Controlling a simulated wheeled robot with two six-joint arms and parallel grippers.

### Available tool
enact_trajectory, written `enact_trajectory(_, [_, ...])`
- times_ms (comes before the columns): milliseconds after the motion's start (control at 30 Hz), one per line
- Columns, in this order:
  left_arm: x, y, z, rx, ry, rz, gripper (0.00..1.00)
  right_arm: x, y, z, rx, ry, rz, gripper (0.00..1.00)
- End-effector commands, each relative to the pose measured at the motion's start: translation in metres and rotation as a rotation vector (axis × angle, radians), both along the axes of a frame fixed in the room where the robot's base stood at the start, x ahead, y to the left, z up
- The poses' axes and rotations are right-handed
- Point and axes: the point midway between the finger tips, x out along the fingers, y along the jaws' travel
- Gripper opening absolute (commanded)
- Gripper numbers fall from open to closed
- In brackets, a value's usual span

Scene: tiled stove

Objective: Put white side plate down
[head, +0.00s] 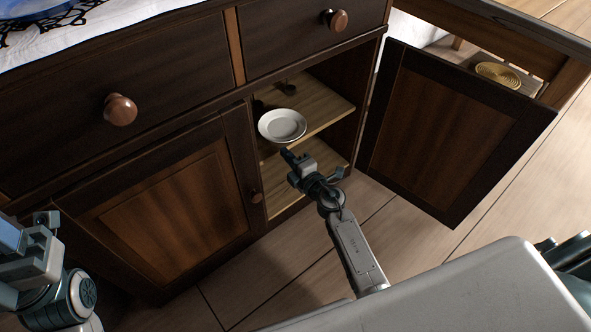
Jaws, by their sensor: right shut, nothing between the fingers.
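The white side plate (282,125) lies flat on the upper wooden shelf (326,108) inside the open cabinet, at the shelf's front left. My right gripper (289,156) is just in front of and below the plate in the picture. Its fingers are shut and empty, and it appears apart from the plate. My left gripper (45,222) is at the far left edge, in front of the closed cabinet door. Its fingertips are partly out of frame, so its opening does not show clearly.
The right cabinet door (440,130) stands open to the right. The left door (165,215) is closed. The lower shelf (285,200) looks bare where visible. A round golden item (498,74) lies beyond the open door.

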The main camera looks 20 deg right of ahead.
Motion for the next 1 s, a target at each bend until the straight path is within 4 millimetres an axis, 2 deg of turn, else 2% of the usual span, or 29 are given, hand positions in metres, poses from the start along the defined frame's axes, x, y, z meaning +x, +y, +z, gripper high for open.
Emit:
enact_trajectory(200, [0.003, 0.0, -0.005, -0.008, -0.001, 0.007, 0.52, 0.02, -0.011, -0.001, -0.001, 0.0, 0.0, 0.0])
enact_trajectory(667, [0.0, 0.001, -0.001, -0.023, -0.015, 0.01, 0.52, 0.025, -0.014, 0.0, 0.0, 0.001, 0.0, 0.0])
enact_trajectory(900, [-0.002, 0.0, 0.005, -0.01, -0.019, 0.003, 0.52, 0.054, -0.03, 0.001, 0.0, 0.001, 0.0, 0.0])
enact_trajectory(1000, [-0.002, 0.0, 0.004, 0.0, -0.016, 0.0, 0.52, 0.059, -0.032, 0.0, 0.0, 0.001, 0.0, 0.0])
